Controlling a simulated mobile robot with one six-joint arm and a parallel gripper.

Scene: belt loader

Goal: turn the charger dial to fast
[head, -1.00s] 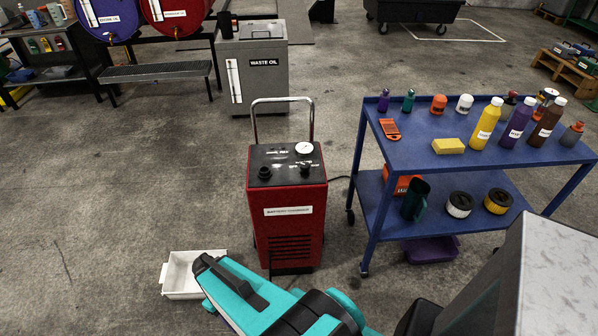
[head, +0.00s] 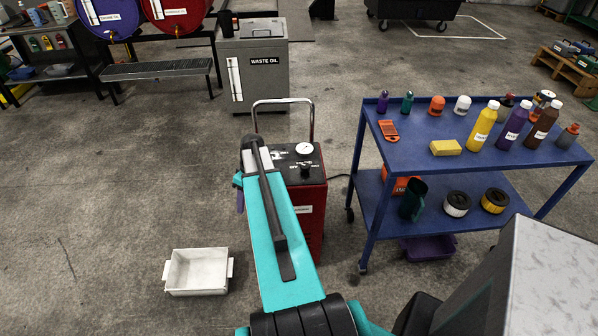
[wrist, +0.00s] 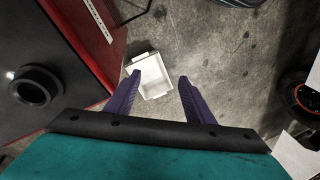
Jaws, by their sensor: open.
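The red battery charger (head: 313,222) stands in the middle of the head view, partly covered by my teal arm. Its black top carries a white gauge (head: 304,149) and a small black knob (head: 305,171); the left part of the top is hidden. In the wrist view the charger's top (wrist: 45,130) fills the left side, with a large round black knob (wrist: 38,88) on it. I cannot read the dial setting. My gripper (wrist: 160,78) is open and empty, its purple fingers pointing down beside the charger, right of the knob in that view. One finger shows in the head view (head: 240,202).
A white tray (head: 197,289) lies on the floor left of the charger. A blue cart (head: 405,150) with bottles and a yellow sponge stands to the right. A grey waste oil bin (head: 252,85) stands behind.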

